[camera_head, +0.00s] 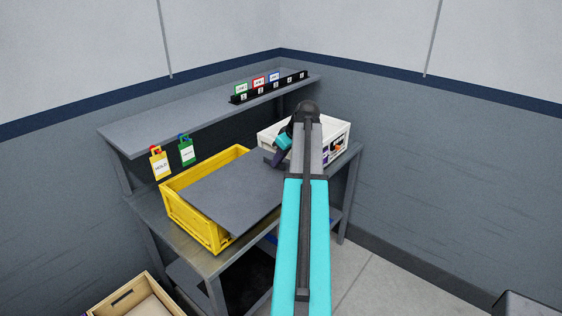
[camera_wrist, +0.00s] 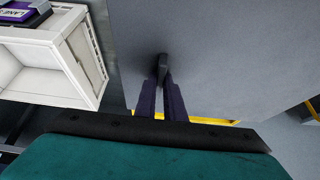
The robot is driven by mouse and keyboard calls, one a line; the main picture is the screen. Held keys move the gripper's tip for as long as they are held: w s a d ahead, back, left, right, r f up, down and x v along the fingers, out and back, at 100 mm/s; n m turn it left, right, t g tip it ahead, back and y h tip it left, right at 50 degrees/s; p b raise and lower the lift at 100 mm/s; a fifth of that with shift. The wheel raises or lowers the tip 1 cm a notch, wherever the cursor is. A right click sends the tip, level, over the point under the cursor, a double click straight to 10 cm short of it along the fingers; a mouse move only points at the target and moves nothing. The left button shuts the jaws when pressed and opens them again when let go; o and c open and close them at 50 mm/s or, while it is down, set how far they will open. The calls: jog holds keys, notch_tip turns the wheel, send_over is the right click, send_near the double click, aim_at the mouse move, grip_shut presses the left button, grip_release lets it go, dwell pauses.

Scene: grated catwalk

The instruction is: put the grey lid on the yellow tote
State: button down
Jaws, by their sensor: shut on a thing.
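The grey lid (camera_head: 232,195) is a flat panel. In the head view it is over the right part of the yellow tote (camera_head: 207,238) and reaches past the tote's right side. The tote stands on the workbench, its left part uncovered. My gripper (camera_head: 277,157) is at the lid's far right edge. In the wrist view my gripper (camera_wrist: 162,85) is shut on a small dark handle on the lid (camera_wrist: 230,60). A yellow strip of the tote (camera_wrist: 205,121) shows beyond the lid's edge. I cannot tell whether the lid touches the tote.
A white crate (camera_head: 339,131) with items inside stands right of the lid on the bench (camera_head: 205,262). A shelf (camera_head: 165,118) overhangs the back, with hanging yellow (camera_head: 160,165) and green (camera_head: 187,152) tags. A wooden box (camera_head: 124,298) is at lower left.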

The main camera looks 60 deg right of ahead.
aim_at(250, 155)
jog(key=shift+w+f, duration=0.35)
jog(key=shift+w, duration=0.5)
jog(key=shift+w+d+b, duration=0.15)
jog(key=shift+w+b, duration=0.05)
jog(key=shift+w, duration=1.75)
jog(key=shift+w+d+b, duration=0.15)
jog(key=shift+w+b, duration=0.05)
jog(key=shift+w, duration=1.8)
jog(key=shift+w+d+b, duration=0.15)
jog(key=shift+w+b, duration=0.05)
jog(key=shift+w, duration=1.75)
jog(key=shift+s, duration=0.1)
jog(key=shift+f+b, duration=0.35)
jog(key=shift+b, duration=0.2)
dwell(0.6)
